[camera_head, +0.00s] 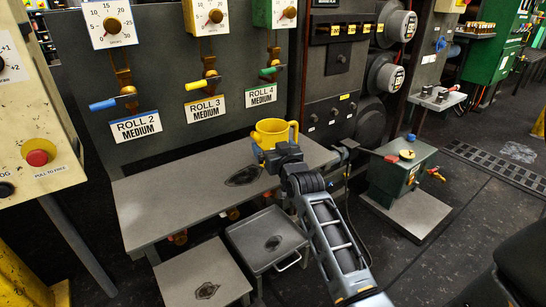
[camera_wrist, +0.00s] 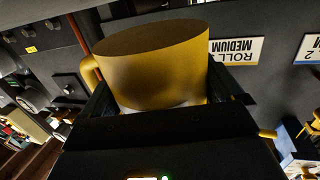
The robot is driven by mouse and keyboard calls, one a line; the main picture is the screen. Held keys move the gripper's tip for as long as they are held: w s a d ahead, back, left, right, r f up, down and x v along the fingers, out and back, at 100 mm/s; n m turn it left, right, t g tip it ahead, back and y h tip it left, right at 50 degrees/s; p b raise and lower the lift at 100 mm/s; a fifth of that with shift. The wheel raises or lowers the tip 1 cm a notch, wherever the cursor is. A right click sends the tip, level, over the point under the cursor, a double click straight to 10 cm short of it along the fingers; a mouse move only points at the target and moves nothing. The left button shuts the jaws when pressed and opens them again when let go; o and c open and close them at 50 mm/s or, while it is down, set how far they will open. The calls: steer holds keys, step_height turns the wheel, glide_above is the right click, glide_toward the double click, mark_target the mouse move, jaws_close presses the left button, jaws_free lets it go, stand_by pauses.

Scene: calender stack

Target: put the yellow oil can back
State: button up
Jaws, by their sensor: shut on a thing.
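The yellow oil can (camera_head: 272,131), a round vessel with a side handle, is in the head view in front of the grey panel, over the right part of the grey bench (camera_head: 165,205). My gripper (camera_head: 280,150) is shut on it from the near side and hides its lower part. In the wrist view the yellow can (camera_wrist: 155,70) fills the middle, between the two dark fingers of my gripper (camera_wrist: 160,98). I cannot tell whether its base touches the bench.
A dark stain (camera_head: 244,176) marks the bench top. Two lower grey plates (camera_head: 190,262) (camera_head: 250,237) with stains stand in front. A green box (camera_head: 400,172) with a yellow top stands at right. Blue, yellow and green levers (camera_head: 103,105) (camera_head: 195,85) (camera_head: 268,71) stick out of the panel.

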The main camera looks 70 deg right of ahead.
steer(key=shift+f+b, duration=0.4)
steer(key=shift+f, duration=1.1)
steer(key=shift+f, duration=0.2)
steer(key=o, duration=1.2)
